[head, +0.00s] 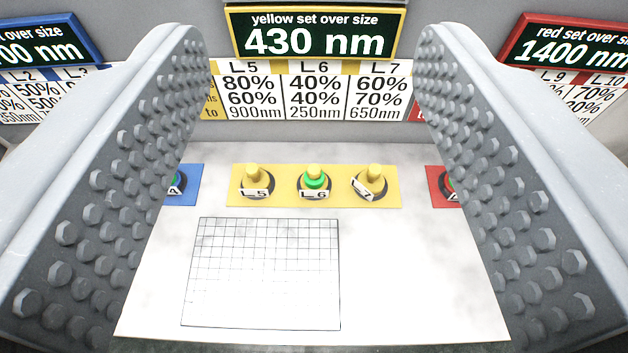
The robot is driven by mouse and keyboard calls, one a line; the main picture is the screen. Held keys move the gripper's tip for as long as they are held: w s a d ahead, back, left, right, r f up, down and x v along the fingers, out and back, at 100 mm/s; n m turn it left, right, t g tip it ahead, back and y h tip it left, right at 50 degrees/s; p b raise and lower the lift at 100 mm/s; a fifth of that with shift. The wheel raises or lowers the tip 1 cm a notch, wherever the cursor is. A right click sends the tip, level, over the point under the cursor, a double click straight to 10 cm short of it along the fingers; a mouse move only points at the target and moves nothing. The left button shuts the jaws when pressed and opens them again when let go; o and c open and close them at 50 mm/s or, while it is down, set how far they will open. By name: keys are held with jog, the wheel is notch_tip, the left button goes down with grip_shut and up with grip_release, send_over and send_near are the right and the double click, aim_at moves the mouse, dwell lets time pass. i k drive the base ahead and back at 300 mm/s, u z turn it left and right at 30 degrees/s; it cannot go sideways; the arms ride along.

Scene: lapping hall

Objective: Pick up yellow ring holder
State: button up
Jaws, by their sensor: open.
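Three yellow ring holders stand in a row on a yellow strip (334,199) at the back of the white table. The left holder (257,177) is labelled L5. The middle holder (314,180) is labelled L6 and has a green band around it. The right holder (371,180) has a tilted label, apparently L7. Each sits on a dark round base. My gripper (316,100) is open and empty. Its two studded jaws stand wide apart on the left and right of the picture, with the three holders beyond and between them.
A squared grid (262,273) lies flat on the white table (420,275). A blue strip (187,195) and a red strip (436,190) flank the yellow one, partly hidden by my jaws. A yellow-framed sign (316,33) reads 430 nm above percentage panels. The table's front right is clear.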

aim_at(314, 182)
jog(key=z, duration=1.85)
jog(key=k, duration=1.1)
jog(key=u, duration=1.95)
jog(key=i, duration=1.05)
